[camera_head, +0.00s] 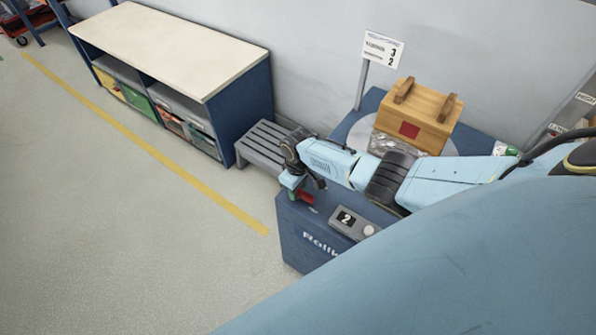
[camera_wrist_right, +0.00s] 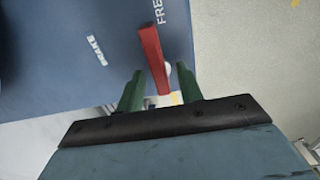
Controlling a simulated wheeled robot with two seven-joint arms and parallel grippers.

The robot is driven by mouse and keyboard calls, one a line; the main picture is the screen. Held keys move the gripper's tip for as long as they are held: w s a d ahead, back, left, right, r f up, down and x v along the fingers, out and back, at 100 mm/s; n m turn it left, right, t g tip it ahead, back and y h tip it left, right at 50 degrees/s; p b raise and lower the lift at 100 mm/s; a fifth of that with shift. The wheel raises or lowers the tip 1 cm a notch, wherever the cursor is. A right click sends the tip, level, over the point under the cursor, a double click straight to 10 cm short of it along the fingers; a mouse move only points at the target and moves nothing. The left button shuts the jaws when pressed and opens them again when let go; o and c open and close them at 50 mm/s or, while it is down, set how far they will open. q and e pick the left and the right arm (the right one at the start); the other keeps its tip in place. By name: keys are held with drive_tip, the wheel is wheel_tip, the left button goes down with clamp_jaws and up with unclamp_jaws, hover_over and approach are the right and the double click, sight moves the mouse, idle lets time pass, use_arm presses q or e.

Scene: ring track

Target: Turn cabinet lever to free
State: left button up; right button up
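A red lever (camera_wrist_right: 152,55) sits on the blue cabinet's face (camera_wrist_right: 60,50). The word FREE is printed to the right of the lever's upper end and BRAKE to its left. In the wrist view my right gripper (camera_wrist_right: 160,70) is open, its two green fingers on either side of the lever's lower part, with a visible gap on both sides. In the head view my right gripper (camera_head: 291,184) is at the blue cabinet (camera_head: 292,238), next to the red lever (camera_head: 306,197). My left gripper is not in view.
A wooden box (camera_head: 420,115) stands on the cabinet's top behind my right arm. A sign (camera_head: 382,48) marked 3 and 2 rises beside it. A grey slatted stool (camera_head: 265,143) and a shelf unit (camera_head: 165,45) stand to the left. The floor in front is clear.

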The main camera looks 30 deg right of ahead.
drive_tip(key=shift+r, duration=0.1)
wheel_tip(320, 180, up, 13)
drive_tip(key=p, duration=0.5)
drive_tip(key=shift+a, duration=0.1)
